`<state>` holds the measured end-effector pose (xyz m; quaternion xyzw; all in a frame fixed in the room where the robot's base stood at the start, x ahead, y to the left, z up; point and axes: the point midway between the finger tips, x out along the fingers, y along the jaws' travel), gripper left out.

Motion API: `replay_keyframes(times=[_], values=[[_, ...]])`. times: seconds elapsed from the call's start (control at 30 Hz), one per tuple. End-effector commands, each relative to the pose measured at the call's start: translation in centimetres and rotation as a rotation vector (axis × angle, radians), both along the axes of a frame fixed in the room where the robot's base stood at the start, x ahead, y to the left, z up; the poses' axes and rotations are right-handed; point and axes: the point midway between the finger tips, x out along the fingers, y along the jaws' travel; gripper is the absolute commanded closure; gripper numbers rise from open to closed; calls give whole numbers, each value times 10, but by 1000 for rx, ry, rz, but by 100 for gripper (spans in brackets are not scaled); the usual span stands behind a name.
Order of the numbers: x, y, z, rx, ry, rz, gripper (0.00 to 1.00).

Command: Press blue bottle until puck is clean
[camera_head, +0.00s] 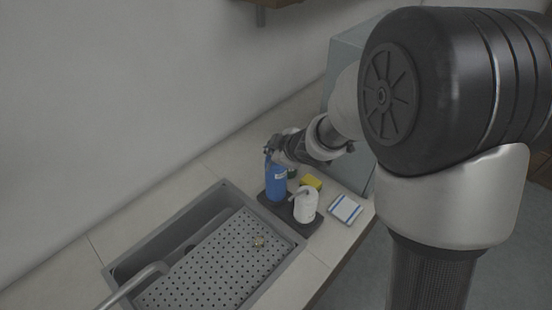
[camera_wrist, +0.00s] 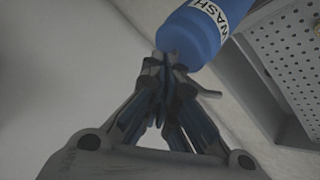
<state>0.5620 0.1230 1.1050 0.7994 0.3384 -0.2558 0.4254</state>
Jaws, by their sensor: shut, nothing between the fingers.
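The blue bottle (camera_head: 276,184) stands upright on a dark tray (camera_head: 285,227) beside the sink in the head view. In the wrist view the blue bottle (camera_wrist: 196,36) carries a white label reading "WASH". My gripper (camera_head: 270,150) is at the top of the bottle. In the wrist view my gripper (camera_wrist: 166,62) is shut, with its fingertips at the bottle's edge; I cannot tell whether they touch it. The bottle's pump top is hidden. A small brownish object, perhaps the puck (camera_head: 259,240), lies on the perforated sink plate.
A white pump bottle (camera_head: 305,205) stands right of the blue one on the tray. A yellow sponge (camera_head: 311,182) and a blue-striped white cloth (camera_head: 345,209) lie nearby. The grey sink (camera_head: 226,184) has a perforated plate (camera_head: 215,262) and a faucet (camera_head: 135,285). A wall rises behind.

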Motion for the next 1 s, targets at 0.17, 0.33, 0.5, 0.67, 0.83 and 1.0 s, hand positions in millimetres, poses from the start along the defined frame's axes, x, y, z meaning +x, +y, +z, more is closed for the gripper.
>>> replay_keyframes(times=[0.17,0.33,0.5,0.67,0.83,1.0], values=[[0,0,0,0,0,0,100],[0,0,-1,0,0,0,100],[0,0,-3,0,0,0,100],[0,0,-5,0,0,0,100],[0,0,-8,0,0,0,100],[0,0,-10,0,1,1,100]])
